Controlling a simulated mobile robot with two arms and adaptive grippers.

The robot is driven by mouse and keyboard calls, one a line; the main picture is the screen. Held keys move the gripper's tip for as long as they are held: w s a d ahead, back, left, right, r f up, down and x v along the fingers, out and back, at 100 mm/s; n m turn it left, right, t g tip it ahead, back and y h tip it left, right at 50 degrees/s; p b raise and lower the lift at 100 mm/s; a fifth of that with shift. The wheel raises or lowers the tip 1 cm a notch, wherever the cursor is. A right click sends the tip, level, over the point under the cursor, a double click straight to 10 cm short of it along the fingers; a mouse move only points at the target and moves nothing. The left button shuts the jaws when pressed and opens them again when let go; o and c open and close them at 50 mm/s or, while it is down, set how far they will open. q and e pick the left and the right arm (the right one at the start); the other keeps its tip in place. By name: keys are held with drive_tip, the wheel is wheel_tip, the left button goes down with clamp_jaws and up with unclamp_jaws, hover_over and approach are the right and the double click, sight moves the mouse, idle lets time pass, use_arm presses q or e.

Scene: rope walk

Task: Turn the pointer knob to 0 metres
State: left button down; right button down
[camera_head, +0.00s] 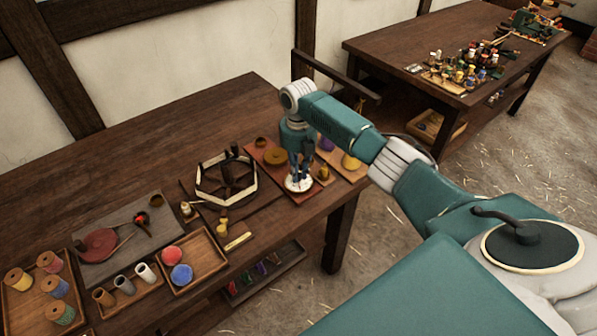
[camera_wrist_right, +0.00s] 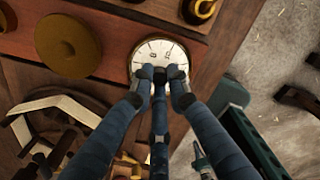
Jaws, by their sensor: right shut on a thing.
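The white round dial (camera_head: 298,184) lies on a reddish-brown board near the right end of the near table. In the right wrist view the dial (camera_wrist_right: 160,52) shows dark marks around its rim, but I cannot read the figures. My right gripper (camera_head: 299,174) points down over the dial. In the right wrist view its fingertips (camera_wrist_right: 161,73) are closed together at the dial's middle, where the pointer knob sits. The fingers hide the knob, so I cannot tell where it points. My left gripper is not in view.
Beside the dial are a round brass-coloured disc (camera_head: 275,157) and a hexagonal wooden reel (camera_head: 226,180). Trays with thread spools (camera_head: 51,262) and red and blue balls (camera_head: 181,275) stand to the left. A second table (camera_head: 390,50) stands behind.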

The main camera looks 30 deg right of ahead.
sight(299, 173)
drive_tip(key=shift+w+d+r, duration=0.15)
drive_tip(key=shift+r, duration=0.05)
drive_tip(key=c, duration=1.8)
unclamp_jaws()
drive_tip(key=shift+o, duration=0.7)
drive_tip(key=shift+f, duration=0.1)
wheel_tip(299, 173, up, 12)
